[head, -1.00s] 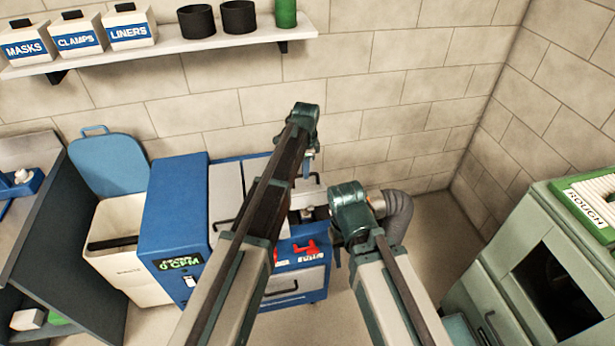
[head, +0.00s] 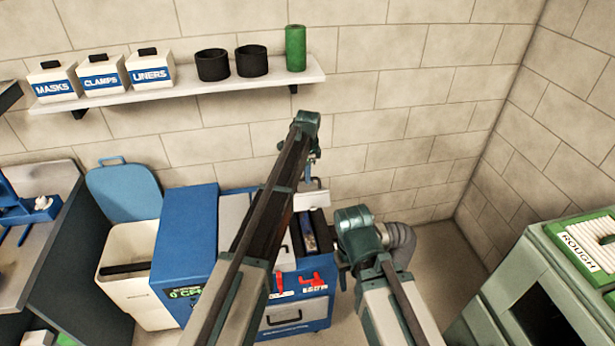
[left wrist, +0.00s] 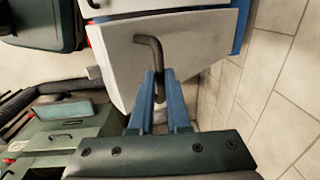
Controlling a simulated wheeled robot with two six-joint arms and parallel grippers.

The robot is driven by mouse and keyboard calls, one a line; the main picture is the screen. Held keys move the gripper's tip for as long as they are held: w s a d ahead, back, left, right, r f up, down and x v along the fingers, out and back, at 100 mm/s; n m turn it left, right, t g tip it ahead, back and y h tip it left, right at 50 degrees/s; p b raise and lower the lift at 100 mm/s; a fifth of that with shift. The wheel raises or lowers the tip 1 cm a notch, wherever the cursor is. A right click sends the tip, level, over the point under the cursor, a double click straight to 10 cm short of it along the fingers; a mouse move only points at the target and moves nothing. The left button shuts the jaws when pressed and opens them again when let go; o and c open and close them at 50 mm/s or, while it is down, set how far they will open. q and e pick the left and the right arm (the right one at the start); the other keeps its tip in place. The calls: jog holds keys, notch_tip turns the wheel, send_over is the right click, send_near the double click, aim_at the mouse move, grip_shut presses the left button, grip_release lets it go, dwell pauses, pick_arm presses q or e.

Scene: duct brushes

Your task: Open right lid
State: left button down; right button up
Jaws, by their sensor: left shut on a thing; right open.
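The blue cabinet (head: 187,240) stands against the wall, with pale lids on its top. The right lid (head: 313,198) is tilted up, and an open dark compartment (head: 308,232) shows in front of it. My left gripper (head: 311,178) is at the raised lid. In the left wrist view its blue fingers (left wrist: 159,98) are shut on the lid's bent black handle (left wrist: 154,58), against the pale lid face (left wrist: 190,45). My right gripper (head: 344,276) is low at the cabinet's right side, open; its fingertips are mostly hidden by my arm.
A white bin (head: 125,270) with a blue raised lid stands left of the cabinet. A grey duct hose (head: 400,243) is at its right. A wall shelf (head: 200,92) holds labelled boxes and cylinders. A green cabinet (head: 490,310) stands at the right.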

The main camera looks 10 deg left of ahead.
pick_arm(q)
jog(key=shift+w+a, duration=0.15)
jog(key=shift+w, duration=0.05)
pick_arm(e)
jog(key=shift+f, duration=0.1)
pick_arm(q)
jog(key=c, duration=1.3)
grip_release()
jog(key=o, duration=0.4)
jog(key=shift+w+f, duration=0.25)
jog(key=shift+s+r, duration=0.1)
jog(key=shift+s, duration=0.1)
pick_arm(e)
jog(key=shift+w, duration=0.15)
pick_arm(q)
jog(key=r+p, duration=0.9)
jog(key=s+r+p, duration=0.1)
jog(key=r+p, duration=0.3)
jog(key=p, duration=0.1)
jog(key=shift+d+r, duration=0.25)
jog(key=shift+r, duration=0.15)
pick_arm(e)
notch_tip(320, 180, up, 14)
jog(key=shift+f, duration=0.15)
